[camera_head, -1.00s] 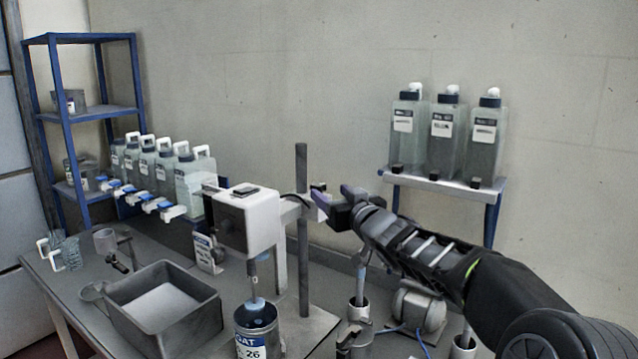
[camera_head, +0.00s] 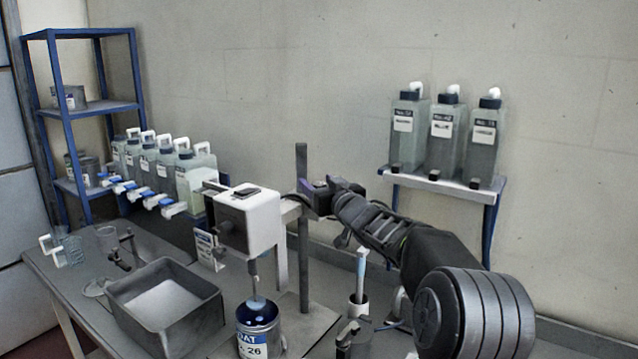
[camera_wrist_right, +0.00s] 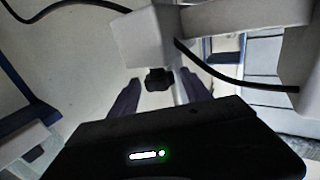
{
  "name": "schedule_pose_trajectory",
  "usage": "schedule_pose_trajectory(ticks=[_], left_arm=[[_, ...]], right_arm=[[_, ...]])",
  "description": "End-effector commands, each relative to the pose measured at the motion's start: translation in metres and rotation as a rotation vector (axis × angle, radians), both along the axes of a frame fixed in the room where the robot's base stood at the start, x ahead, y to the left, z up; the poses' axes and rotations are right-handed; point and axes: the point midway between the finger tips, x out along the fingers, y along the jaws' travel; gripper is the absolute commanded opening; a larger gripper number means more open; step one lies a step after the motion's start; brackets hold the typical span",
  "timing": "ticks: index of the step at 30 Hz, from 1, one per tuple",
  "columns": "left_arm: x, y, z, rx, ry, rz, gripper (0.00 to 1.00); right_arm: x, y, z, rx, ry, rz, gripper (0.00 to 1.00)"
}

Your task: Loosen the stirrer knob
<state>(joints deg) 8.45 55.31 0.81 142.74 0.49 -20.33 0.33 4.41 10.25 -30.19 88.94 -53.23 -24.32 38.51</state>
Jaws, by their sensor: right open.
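The stirrer (camera_head: 250,222) is a white motor box held by an arm on a dark upright post (camera_head: 302,245). Its shaft goes down into an open labelled can (camera_head: 262,338) of dark blue liquid. The small black stirrer knob (camera_wrist_right: 158,80) shows in the right wrist view on a pale clamp block (camera_wrist_right: 150,38). My right gripper (camera_head: 312,190) is at the post, at the height of the stirrer's arm. In the wrist view its two open fingers (camera_wrist_right: 160,94) stand on either side of the knob, with gaps visible. In the head view the gripper hides the knob. My left gripper is not in view.
A grey tray (camera_head: 165,305) stands on the bench left of the can. Several jugs with blue taps (camera_head: 150,170) line the back left. Three bottles stand on a wall shelf (camera_head: 440,183) at right. A black cable (camera_wrist_right: 225,80) runs near the clamp block.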

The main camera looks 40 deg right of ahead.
Motion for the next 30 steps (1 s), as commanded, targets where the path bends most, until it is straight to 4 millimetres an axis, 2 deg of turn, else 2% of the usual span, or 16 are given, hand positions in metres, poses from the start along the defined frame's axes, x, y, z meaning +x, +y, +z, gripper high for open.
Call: schedule_pose_trajectory(ticks=[3,23,30], left_arm=[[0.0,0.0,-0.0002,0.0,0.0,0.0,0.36],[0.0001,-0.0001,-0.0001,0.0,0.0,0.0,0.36],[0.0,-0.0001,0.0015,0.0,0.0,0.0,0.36]], right_arm=[[-0.0002,0.0001,-0.0001,0.0,0.0,0.0,0.56],[-0.0004,0.0002,0.0,0.0,0.0,0.0,0.02],[-0.0004,0.0,0.0005,-0.001,0.0,0.003,0.0]])
